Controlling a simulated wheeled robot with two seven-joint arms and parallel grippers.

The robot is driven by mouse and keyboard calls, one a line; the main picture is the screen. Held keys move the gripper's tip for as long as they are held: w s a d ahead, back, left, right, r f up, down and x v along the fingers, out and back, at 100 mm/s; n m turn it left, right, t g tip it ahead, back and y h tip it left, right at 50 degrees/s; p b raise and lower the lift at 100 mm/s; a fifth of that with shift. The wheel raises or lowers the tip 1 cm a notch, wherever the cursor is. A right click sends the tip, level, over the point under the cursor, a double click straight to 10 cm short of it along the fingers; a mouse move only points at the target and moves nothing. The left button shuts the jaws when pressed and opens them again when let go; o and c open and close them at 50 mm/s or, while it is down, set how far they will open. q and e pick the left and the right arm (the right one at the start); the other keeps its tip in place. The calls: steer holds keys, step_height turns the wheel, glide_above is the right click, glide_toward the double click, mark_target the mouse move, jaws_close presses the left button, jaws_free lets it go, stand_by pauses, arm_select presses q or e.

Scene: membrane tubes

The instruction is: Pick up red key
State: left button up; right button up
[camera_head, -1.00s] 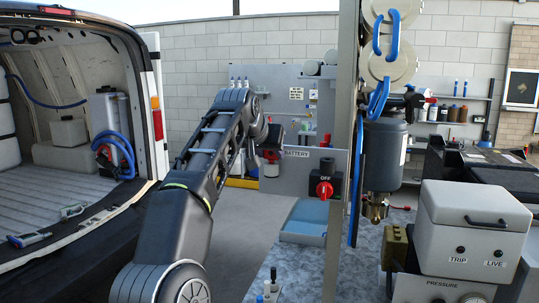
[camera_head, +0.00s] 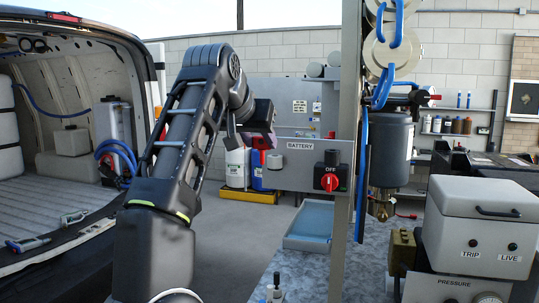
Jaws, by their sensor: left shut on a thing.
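My left gripper (camera_head: 260,134) is in the middle of the head view, just in front of and above the left end of the grey panel marked BATTERY (camera_head: 300,178). It is shut on a small red thing, which I take for the red key (camera_head: 263,143); the dark fingers hide most of it. A round grey fitting (camera_head: 275,161) on the panel shows bare just below the gripper, apart from the key. A red rotary knob (camera_head: 330,182) sits on a dark box marked OFF, right of the fitting. My right gripper is not in view.
A blue tray (camera_head: 311,222) lies on the bench below the panel. A grey post (camera_head: 349,120) and a hanging grey cylinder (camera_head: 390,150) stand to the right. White and blue containers sit in a yellow tray (camera_head: 248,195) behind. The open van (camera_head: 60,195) is at left.

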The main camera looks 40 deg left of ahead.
arm_select(q)
steer(key=s+d, duration=0.2)
steer(key=s, duration=0.5)
steer(key=shift+s+d, duration=0.15)
steer(key=shift+d, duration=0.05)
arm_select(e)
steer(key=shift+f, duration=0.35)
arm_select(q)
steer(key=shift+a, duration=0.1)
